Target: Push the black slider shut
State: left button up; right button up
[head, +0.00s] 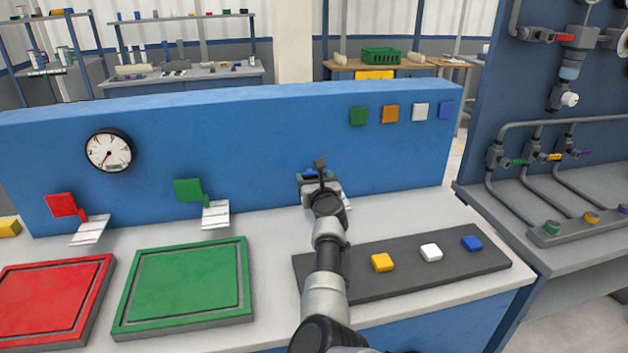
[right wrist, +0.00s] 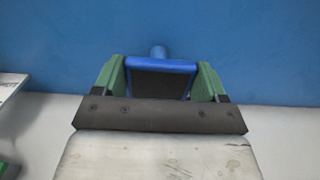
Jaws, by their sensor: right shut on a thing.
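In the right wrist view, my right gripper (right wrist: 160,78) has its two green-padded fingers on either side of a blue-rimmed black piece (right wrist: 160,65) and is shut on it. A small blue round stub shows behind the rim, against the blue panel (right wrist: 40,50). In the head view, my right gripper (head: 318,178) is at the panel's front face, and a bit of blue (head: 309,173) shows there. The wrist and arm hide most of this spot. I cannot tell for sure whether the held piece is the black slider or how far it is shut. My left gripper is out of view.
A green tray (head: 185,325) and a red tray (head: 98,290) lie on the white bench at left. A dark strip (head: 400,275) with yellow, white and blue blocks lies right of my arm. A gauge and red and green flags are on the panel. A pipe rack stands at right.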

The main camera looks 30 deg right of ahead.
jog(key=c, duration=0.4)
jog(key=b+x, duration=0.2)
jog(key=x, duration=0.1)
jog(key=shift+f+b, duration=0.2)
jog(key=shift+b, duration=0.1)
jog(key=shift+w+d, duration=0.1)
jog(key=shift+w, duration=0.35)
jog(key=shift+w+r, duration=0.1)
jog(key=shift+r, duration=0.1)
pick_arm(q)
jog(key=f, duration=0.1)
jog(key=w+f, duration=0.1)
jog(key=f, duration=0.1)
pick_arm(e)
jog(key=shift+r, duration=0.2)
jog(key=o, duration=1.3)
jog(key=shift+w+d+f, duration=0.1)
jog(key=shift+w+f, duration=0.15)
jog(key=shift+c, duration=0.2)
